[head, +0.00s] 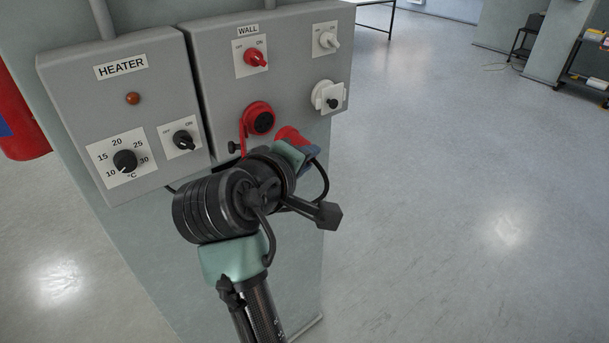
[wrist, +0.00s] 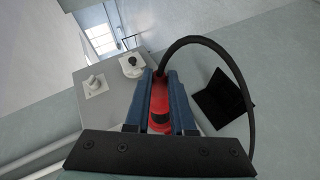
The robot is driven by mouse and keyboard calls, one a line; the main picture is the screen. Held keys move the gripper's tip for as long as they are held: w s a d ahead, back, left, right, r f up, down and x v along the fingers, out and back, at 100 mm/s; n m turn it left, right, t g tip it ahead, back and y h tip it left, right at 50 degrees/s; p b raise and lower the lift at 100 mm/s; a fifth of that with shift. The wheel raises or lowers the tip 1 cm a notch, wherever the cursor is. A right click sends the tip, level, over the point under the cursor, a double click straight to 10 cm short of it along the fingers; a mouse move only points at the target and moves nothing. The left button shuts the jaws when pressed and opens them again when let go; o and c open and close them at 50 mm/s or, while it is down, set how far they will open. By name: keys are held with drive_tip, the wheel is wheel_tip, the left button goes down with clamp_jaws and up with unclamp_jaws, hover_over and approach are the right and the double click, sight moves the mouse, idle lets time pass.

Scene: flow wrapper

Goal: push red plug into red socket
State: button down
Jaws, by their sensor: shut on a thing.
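The red socket (head: 260,119) is on the lower part of the grey WALL box, its dark round face uncovered. The red plug (head: 289,134) is just right of and below the socket in the head view, apart from it in the picture; the depth gap is hard to judge. My gripper (head: 300,144) is shut on the plug, partly hidden by my wrist. In the wrist view the red plug (wrist: 159,104) lies between the two blue fingers of my gripper (wrist: 161,82). The red socket cannot be made out there.
The WALL box (head: 290,75) also carries a red switch (head: 256,58), a white switch (head: 328,41) and a white socket (head: 327,97). The HEATER box (head: 77,80) with its knobs adjoins at left. A red cylinder (head: 20,115) stands far left. Floor at right is clear.

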sight(289, 131)
drive_tip(key=shift+w, duration=0.15)
drive_tip(key=shift+w+a+b, duration=0.25)
drive_tip(key=shift+w+a, duration=0.6)
drive_tip(key=shift+w, duration=0.3)
drive_tip(key=shift+w+a+b, duration=0.2)
drive_tip(key=shift+w+a, duration=0.6)
drive_tip(key=shift+w, duration=0.35)
drive_tip(key=shift+p, duration=0.9)
idle(0.6)
drive_tip(key=shift+w+a, duration=0.35)
drive_tip(key=shift+w, duration=0.05)
idle(0.6)
drive_tip(key=c, duration=0.7)
unclamp_jaws()
